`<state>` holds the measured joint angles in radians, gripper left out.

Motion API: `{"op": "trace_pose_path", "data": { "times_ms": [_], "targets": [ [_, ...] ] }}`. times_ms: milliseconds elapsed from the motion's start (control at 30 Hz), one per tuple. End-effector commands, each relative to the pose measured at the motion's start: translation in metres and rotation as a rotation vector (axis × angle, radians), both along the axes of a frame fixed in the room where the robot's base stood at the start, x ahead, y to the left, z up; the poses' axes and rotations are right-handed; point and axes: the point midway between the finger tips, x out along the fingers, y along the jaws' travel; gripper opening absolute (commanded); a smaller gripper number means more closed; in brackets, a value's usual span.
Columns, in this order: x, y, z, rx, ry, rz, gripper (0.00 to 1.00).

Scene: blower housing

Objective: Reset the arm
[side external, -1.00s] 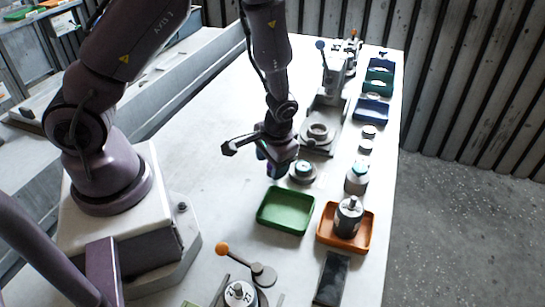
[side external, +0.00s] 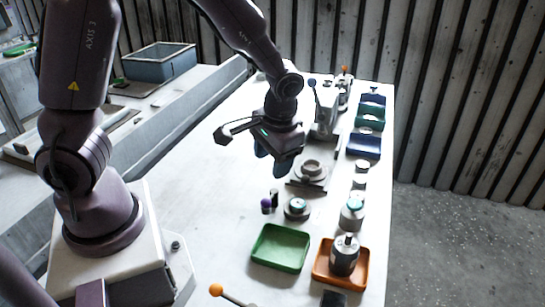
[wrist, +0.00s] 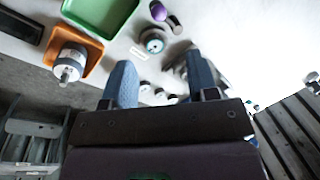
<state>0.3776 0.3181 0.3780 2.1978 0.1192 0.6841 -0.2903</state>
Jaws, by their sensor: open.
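My gripper (side external: 272,150) is raised above the white table (side external: 215,190), near the round grey fixture (side external: 311,170). In the wrist view its two blue-grey fingers (wrist: 160,85) are spread apart with nothing held between them. In the side view the fingertips are partly hidden by the gripper body.
A teal-topped round part (side external: 297,208), a purple-topped part (side external: 266,204) and a silver canister (side external: 352,213) stand nearby.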

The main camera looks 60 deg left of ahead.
Motion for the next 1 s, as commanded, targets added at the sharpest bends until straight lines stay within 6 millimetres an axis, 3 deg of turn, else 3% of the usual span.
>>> {"op": "trace_pose_path", "data": {
  "times_ms": [267, 367, 633, 800, 1000],
  "targets": [
    [-0.002, 0.000, 0.000, 0.000, 0.013, -0.020, 0.53],
    [-0.019, -0.009, 0.002, -0.031, 0.066, -0.077, 0.53],
    [-0.054, -0.028, 0.067, -0.170, -0.048, -0.188, 0.53],
    [-0.080, -0.031, 0.112, -0.206, -0.195, -0.243, 0.53],
    [-0.106, -0.029, 0.150, -0.182, -0.376, -0.257, 0.53]
  ]
}}
